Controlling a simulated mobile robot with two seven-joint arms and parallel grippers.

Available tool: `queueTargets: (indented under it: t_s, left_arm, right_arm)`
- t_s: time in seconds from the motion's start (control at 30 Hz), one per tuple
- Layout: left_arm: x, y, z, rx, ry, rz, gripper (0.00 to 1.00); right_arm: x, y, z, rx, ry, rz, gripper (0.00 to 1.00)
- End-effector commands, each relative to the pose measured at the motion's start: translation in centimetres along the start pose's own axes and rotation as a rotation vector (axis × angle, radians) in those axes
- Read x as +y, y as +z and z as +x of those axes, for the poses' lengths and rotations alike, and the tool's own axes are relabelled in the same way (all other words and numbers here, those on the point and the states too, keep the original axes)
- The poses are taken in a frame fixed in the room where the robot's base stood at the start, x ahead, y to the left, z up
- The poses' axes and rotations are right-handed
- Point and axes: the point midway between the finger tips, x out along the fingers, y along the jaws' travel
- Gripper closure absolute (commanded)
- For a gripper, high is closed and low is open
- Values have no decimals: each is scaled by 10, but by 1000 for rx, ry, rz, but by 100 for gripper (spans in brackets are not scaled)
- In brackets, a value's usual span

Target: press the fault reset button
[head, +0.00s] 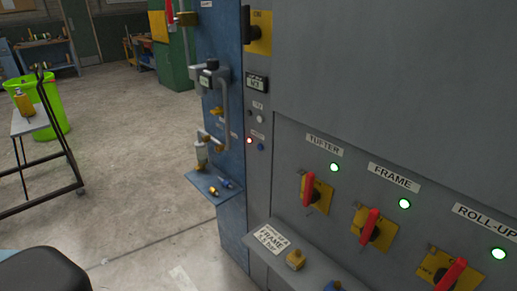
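A grey control cabinet (390,70) fills the right of the head view. On its narrow left strip, a small blue button (261,147) sits beside a lit red lamp (249,141), under a small label (257,134) too small to read. Just above are a pale round button (261,119) and a darker one (252,116). I cannot read which is marked fault reset. Neither of my grippers is in view.
Red-handled switches (308,190) on yellow plates, with lit green lamps (334,167), line the cabinet's right. A ledge (320,265) juts out below. A blue panel with pipes (212,80) and a small shelf (215,188) stands left. The concrete floor (130,150) is mostly clear.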

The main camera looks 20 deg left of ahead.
Motion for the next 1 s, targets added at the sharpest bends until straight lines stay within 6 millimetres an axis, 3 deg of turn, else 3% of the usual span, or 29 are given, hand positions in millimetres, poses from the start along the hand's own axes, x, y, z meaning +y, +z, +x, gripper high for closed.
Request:
queueTargets:
  t_s: [0.07, 0.57, 1.0]
  left_arm:
    - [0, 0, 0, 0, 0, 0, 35]
    - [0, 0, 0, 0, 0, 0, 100]
    - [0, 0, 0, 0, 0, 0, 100]
  right_arm:
    - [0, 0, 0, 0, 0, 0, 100]
    - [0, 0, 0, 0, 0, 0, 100]
    - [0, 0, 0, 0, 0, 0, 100]
